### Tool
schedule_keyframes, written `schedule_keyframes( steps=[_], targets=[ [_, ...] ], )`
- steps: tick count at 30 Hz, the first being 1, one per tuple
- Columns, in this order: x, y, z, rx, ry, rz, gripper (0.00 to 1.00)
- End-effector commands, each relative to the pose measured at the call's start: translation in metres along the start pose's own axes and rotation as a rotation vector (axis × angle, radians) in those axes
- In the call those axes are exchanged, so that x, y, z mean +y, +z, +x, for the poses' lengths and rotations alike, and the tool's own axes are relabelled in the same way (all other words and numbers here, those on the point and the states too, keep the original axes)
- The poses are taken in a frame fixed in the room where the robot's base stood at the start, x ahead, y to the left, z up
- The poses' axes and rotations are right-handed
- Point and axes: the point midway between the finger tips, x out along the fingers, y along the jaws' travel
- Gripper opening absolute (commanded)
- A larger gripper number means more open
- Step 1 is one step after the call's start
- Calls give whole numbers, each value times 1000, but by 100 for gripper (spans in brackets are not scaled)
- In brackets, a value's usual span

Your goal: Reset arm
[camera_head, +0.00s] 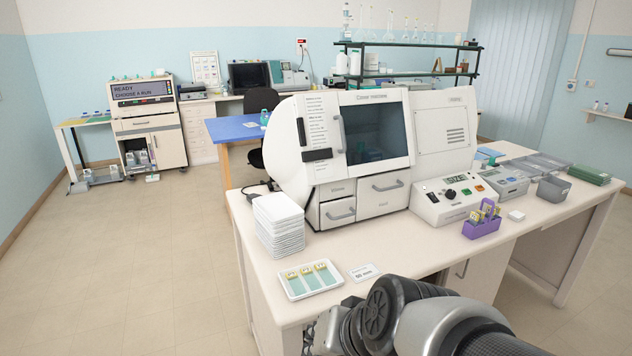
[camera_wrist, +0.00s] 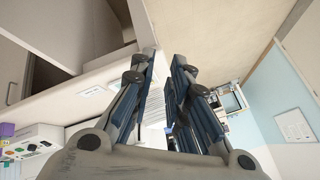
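My gripper (camera_wrist: 164,60) fills the middle of the wrist view. Its two blue-padded fingers stand apart with a gap between them, and I see nothing held in it. In the head view my arm (camera_head: 400,315) is folded low at the bottom centre, in front of the near table edge, and its links hide most of the gripper. The wrist view is rotated, with the table edge and floor beyond the fingers.
The white table (camera_head: 395,254) carries a large white machine (camera_head: 305,200), a stack of white trays (camera_head: 279,226), a slide tray (camera_head: 290,293), a label card (camera_head: 364,272), a control box (camera_head: 446,203) and a purple rack (camera_head: 482,230). Floor at left (camera_head: 150,270) is clear.

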Motion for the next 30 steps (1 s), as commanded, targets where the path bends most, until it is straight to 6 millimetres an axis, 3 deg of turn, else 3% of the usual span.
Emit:
schedule_keyframes(
  steps=[1,6,12,30],
  targets=[
    [19,9,-24,2,36,-37,16],
    [79,52,-78,-48,193,-142,16],
    [118,82,-109,-89,316,-181,16],
    [123,86,-112,-97,333,-186,16]
  ],
)
